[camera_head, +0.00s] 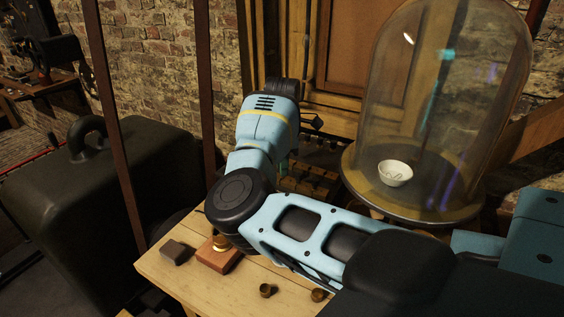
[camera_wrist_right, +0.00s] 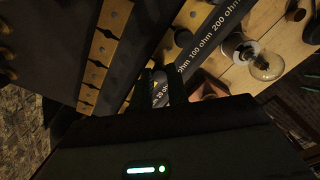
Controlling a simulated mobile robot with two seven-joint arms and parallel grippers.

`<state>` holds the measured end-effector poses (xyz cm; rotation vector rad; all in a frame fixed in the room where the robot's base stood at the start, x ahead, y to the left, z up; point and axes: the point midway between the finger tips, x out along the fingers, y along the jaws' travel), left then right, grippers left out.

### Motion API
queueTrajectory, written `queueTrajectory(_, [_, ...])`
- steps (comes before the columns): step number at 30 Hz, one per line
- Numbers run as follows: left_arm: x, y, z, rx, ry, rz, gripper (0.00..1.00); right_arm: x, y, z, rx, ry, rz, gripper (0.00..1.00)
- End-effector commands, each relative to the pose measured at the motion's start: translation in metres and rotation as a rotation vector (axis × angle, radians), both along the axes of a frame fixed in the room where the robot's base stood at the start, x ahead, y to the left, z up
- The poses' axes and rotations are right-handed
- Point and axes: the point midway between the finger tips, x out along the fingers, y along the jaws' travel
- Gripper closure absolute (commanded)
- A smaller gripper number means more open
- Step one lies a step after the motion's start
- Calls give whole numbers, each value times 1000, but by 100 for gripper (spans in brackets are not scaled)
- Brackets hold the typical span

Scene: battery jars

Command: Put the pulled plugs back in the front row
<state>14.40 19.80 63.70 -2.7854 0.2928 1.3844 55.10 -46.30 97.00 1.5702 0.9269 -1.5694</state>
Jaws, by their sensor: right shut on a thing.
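The resistance box (camera_head: 312,172) stands on the table behind my right arm, largely hidden by it. In the right wrist view its brass strips (camera_wrist_right: 97,72) and a dark label strip (camera_wrist_right: 207,40) reading "100 ohm" and "200 ohm" show. My right gripper (camera_wrist_right: 166,86) is over the label strip and brass strip, shut on a plug that is mostly hidden between the fingers. A dark round plug top (camera_wrist_right: 183,38) shows farther along the strip. Two loose plugs, one (camera_head: 266,290) and another (camera_head: 318,295), lie on the table front. My left gripper is not in view.
A reddish block (camera_head: 217,257) with a brass piece on it and a dark block (camera_head: 177,251) sit at the table's left. A glass bell jar (camera_head: 440,110) with a white bowl (camera_head: 395,172) stands at right. A bulb (camera_wrist_right: 268,66) lies beside the box.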

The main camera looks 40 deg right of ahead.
Motion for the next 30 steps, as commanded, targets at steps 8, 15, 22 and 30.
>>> queueTrajectory(8, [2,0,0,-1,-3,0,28,0,0,0,0,0,0,100])
queueTrajectory(15, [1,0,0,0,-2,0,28,0,0,-2,1,0,0,100])
queueTrajectory(22, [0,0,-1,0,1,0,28,0,0,-6,1,0,0,100])
queueTrajectory(30, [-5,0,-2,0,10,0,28,0,0,-6,1,0,0,73])
